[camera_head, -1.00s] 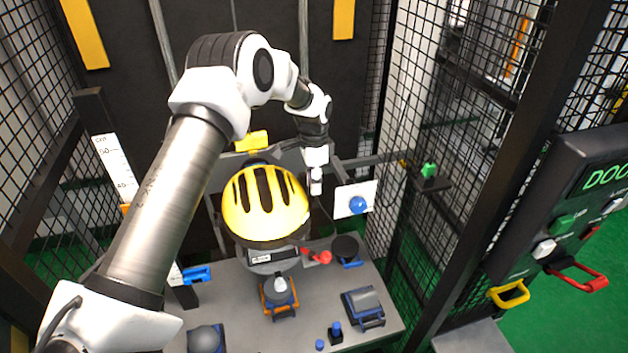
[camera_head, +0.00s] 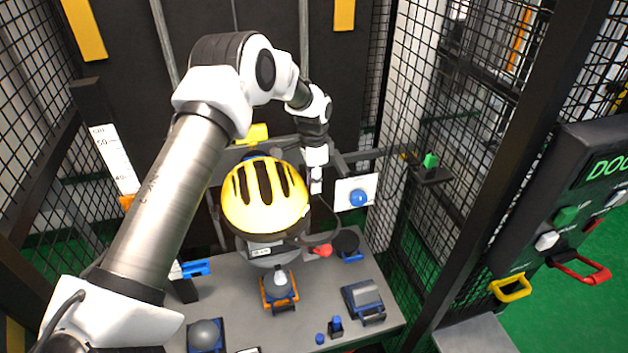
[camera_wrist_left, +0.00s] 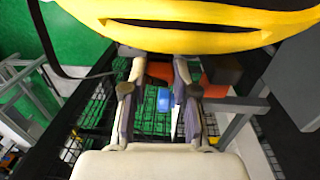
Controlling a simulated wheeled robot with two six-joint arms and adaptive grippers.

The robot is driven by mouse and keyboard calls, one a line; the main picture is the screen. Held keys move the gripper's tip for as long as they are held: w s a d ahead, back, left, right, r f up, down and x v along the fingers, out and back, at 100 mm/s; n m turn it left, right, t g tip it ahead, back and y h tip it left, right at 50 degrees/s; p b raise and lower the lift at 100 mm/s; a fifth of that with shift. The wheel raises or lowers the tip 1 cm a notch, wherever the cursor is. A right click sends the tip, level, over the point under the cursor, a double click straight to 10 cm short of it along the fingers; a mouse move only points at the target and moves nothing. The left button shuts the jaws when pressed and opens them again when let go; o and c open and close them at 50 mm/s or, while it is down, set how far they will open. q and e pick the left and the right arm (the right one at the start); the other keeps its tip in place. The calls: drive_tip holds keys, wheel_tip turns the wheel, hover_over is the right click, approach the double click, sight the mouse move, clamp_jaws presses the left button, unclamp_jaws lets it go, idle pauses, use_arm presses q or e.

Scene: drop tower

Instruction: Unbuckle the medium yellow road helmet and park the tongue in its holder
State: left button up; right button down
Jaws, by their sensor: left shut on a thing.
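The yellow road helmet (camera_head: 265,196) with dark vents sits on a grey head form above the counter; its rim (camera_wrist_left: 180,38) fills the top of the left wrist view. My left gripper (camera_head: 316,184) is beside the helmet's right side. Its fingers (camera_wrist_left: 160,75) are shut on the buckle tongue, which is mostly hidden between the fingertips. A thin dark strap (camera_wrist_left: 62,72) curves in from the left toward the fingertips. In the head view a dark strap bows out right of the helmet, near a small red piece (camera_head: 322,250). My right gripper is not in view.
A white plate with a blue ball (camera_head: 358,198) stands close right of the gripper. A grey counter (camera_head: 250,318) below holds several blue-and-grey fixtures. Mesh walls enclose the space. A control panel (camera_head: 575,205) with red and yellow handles is at the right.

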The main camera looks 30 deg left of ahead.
use_arm(q)
drive_tip(key=shift+f, duration=0.1)
drive_tip(key=o, duration=0.9)
drive_tip(key=r, duration=1.2)
drive_tip(key=shift+w+a, duration=0.25)
drive_tip(key=shift+w, duration=0.1)
